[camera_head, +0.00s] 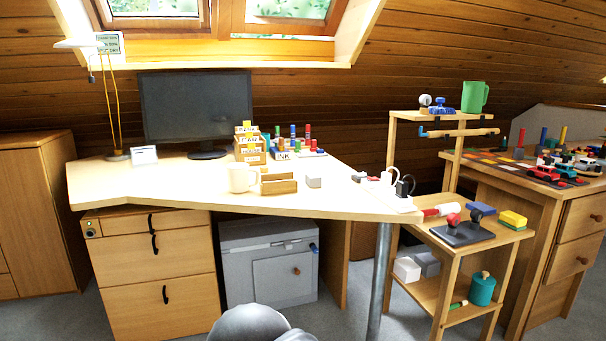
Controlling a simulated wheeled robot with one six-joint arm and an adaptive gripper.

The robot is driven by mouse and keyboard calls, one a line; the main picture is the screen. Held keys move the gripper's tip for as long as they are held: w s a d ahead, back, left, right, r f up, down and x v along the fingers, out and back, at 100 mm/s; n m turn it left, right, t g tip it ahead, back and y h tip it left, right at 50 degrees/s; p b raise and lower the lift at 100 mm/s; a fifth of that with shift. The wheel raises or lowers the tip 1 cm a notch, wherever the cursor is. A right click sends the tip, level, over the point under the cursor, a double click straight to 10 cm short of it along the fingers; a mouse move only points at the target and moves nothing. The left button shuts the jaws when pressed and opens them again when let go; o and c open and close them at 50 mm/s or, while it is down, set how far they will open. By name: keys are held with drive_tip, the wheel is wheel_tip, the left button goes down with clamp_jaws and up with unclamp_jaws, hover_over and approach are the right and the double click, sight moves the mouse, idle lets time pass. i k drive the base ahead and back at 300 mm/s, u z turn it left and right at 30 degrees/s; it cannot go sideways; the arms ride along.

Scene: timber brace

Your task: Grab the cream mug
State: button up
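A small open wooden box (279,187) is just to the right of the mug. Nothing is seen touching the mug from above. My gripper is not in view.
A monitor (195,108), a lamp (117,155) and label-marked boxes (250,152) stand behind the mug. A grey block (313,182) and cables lie farther right. The desktop left of the mug is clear. A green mug (474,97) stands on the right shelf.

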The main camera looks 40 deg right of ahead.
sight(237, 173)
drive_tip(key=z, duration=0.8)
drive_tip(key=i, duration=0.95)
drive_tip(key=z, duration=0.55)
